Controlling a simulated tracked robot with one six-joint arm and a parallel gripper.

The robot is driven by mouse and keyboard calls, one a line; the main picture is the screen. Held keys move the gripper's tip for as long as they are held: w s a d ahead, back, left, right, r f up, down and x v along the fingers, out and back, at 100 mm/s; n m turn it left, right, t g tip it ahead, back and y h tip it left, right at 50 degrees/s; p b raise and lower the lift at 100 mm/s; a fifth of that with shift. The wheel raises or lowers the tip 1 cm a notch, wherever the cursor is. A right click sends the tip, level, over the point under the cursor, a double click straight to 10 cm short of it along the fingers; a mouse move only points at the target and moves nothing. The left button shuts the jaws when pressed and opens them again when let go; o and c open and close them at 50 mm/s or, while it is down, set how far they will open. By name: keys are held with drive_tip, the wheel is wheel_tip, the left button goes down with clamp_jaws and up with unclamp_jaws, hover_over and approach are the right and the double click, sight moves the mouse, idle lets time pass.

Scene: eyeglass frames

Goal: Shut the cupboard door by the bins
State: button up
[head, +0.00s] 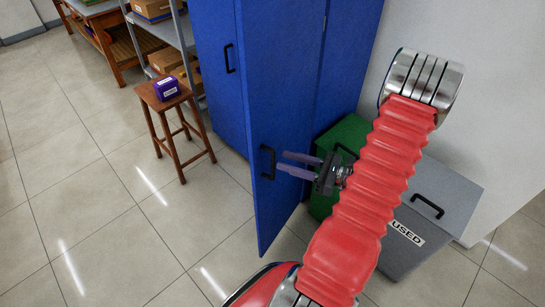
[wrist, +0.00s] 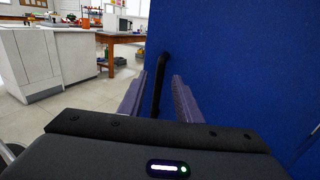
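The blue cupboard door (head: 290,90) stands open, its free edge swung out into the room towards me. Its black handle (head: 267,162) is near that edge. My gripper (head: 282,163) is at handle height, with its two purple fingers apart and pointing at the handle. In the wrist view the blue door (wrist: 235,70) fills the right side. There the black handle (wrist: 160,80) shows between the open fingers (wrist: 159,85), slightly beyond their tips. I cannot tell whether a finger touches the door or handle.
A green bin (head: 345,133) and a grey bin marked USED (head: 440,185) stand right of the door, by the wall. A wooden stool (head: 178,125) with a purple box (head: 167,88) stands to the left. The tiled floor (head: 110,215) left of the door is clear.

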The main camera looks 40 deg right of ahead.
drive_tip(key=shift+x, duration=2.8)
clamp_jaws()
